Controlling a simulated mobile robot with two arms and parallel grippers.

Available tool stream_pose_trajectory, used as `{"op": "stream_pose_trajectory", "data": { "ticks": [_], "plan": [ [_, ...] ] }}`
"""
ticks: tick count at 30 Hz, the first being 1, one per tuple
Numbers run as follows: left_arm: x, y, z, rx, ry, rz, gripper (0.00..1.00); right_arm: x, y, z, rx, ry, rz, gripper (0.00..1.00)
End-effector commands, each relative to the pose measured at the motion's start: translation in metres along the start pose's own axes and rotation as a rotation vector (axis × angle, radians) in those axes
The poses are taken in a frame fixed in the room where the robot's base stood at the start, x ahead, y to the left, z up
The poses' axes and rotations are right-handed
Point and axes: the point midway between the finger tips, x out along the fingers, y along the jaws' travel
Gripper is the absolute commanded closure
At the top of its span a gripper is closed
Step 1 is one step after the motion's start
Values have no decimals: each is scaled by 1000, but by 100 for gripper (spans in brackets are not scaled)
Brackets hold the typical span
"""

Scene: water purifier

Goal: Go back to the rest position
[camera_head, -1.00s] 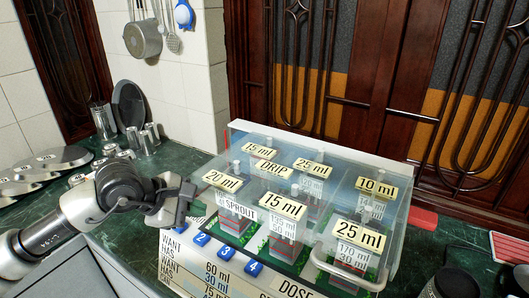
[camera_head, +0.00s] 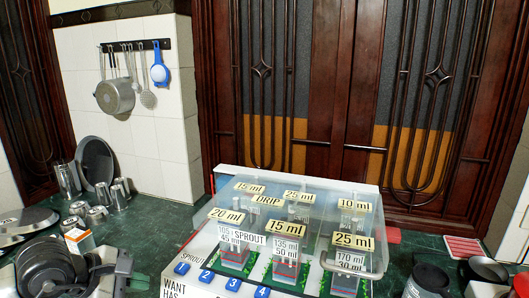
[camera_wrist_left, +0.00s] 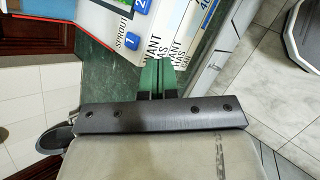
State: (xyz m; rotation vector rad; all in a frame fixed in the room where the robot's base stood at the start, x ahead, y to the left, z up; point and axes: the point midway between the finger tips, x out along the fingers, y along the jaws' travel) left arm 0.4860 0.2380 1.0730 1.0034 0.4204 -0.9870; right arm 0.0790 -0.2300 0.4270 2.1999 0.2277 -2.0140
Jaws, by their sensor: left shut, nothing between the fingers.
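My left gripper (camera_head: 122,268) is in the lower left of the head view, left of the water purifier and apart from it. In the left wrist view its two green fingers (camera_wrist_left: 157,75) are together with nothing between them. The water purifier (camera_head: 290,178) is a white box with a clear cover, on the green counter. It carries yellow ml labels and numbered blue buttons (camera_head: 206,276). Part of its front also shows at the top of the left wrist view (camera_wrist_left: 150,20). My right gripper is not in view.
Metal cups (camera_head: 67,180) and a dark round tray (camera_head: 96,163) stand against the tiled wall at left. A small orange-and-white box (camera_head: 78,241) is behind my left arm. Dark round containers (camera_head: 428,278) stand at right. The green counter (camera_head: 150,225) is clear left of the purifier.

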Motion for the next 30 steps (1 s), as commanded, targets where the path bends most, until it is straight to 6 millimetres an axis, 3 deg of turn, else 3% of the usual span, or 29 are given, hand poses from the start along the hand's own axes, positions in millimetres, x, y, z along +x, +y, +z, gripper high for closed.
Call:
{"op": "stream_pose_trajectory", "data": {
  "ticks": [11, 20, 25, 28, 30],
  "plan": [
    [17, -23, 57, -193, -339, -23, 100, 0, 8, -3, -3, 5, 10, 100],
    [9, -33, 118, -599, -800, -47, 100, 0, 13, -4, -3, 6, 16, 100],
    [-12, -23, 132, -1115, -1178, -46, 100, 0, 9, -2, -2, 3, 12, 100],
    [-19, -13, 111, -1528, -1382, -14, 100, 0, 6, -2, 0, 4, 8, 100],
    [-18, -12, 84, -1835, -1488, 31, 100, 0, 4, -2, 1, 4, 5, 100]
  ]
}}
